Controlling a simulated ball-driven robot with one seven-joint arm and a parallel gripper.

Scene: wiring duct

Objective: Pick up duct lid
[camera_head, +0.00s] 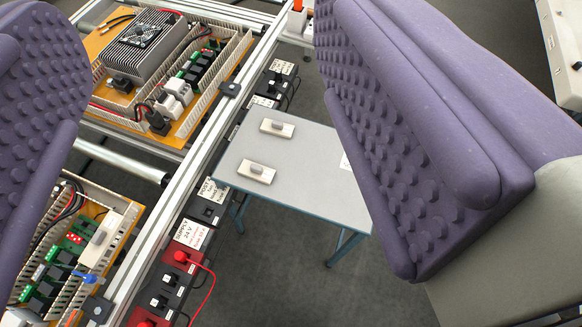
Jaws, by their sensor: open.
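Two beige duct lids with grey knobs lie flat and apart on a small grey table (310,168). One lid (270,127) is farther back, and the other lid (249,173) is nearer. A similar beige piece with a grey knob (91,252) sits on the wiring duct at the lower left. My gripper (212,185) is open, with its purple studded fingers wide apart at the left and right of the picture. Nothing is between them. Both table lids show in the gap beyond the fingers, not touched by them.
A metal frame rail (185,165) runs diagonally left of the table. Beyond it are an orange wiring panel (100,45) with slotted ducts and a finned metal box (146,48). Black socket units with a red cable (208,290) line the rail. Dark floor (290,290) is clear in front.

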